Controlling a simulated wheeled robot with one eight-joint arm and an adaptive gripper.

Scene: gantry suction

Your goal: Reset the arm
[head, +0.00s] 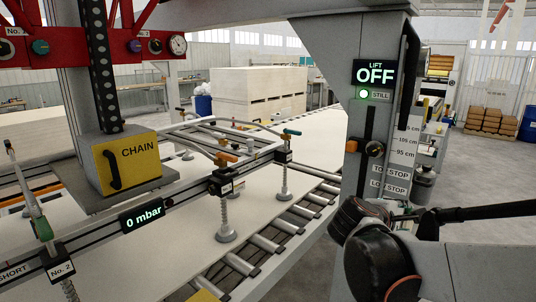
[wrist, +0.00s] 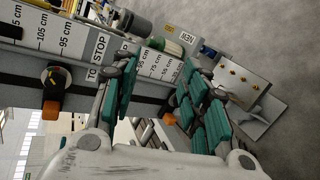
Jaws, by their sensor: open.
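My gripper (wrist: 160,90) shows in the wrist view with its teal-padded fingers spread apart and nothing between them. In that view it is in front of the grey lift column (wrist: 60,65) with its centimetre scale. In the head view my arm (head: 380,255) rises at the lower right, in front of the foot of the lift column (head: 352,200). The gripper itself cannot be made out clearly there. The column carries a lift display (head: 375,73) reading OFF, a green lamp (head: 364,94) marked STILL, and an orange-tipped knob (head: 373,148), which also shows in the wrist view (wrist: 53,90).
A suction frame with a yellow CHAIN box (head: 127,163) and a 0 mbar display (head: 142,215) stands over a pale panel (head: 185,240) at the left. Rollers (head: 268,243) lie beside the panel. A red beam (head: 90,48) crosses the upper left. Open floor (head: 490,175) lies at the right.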

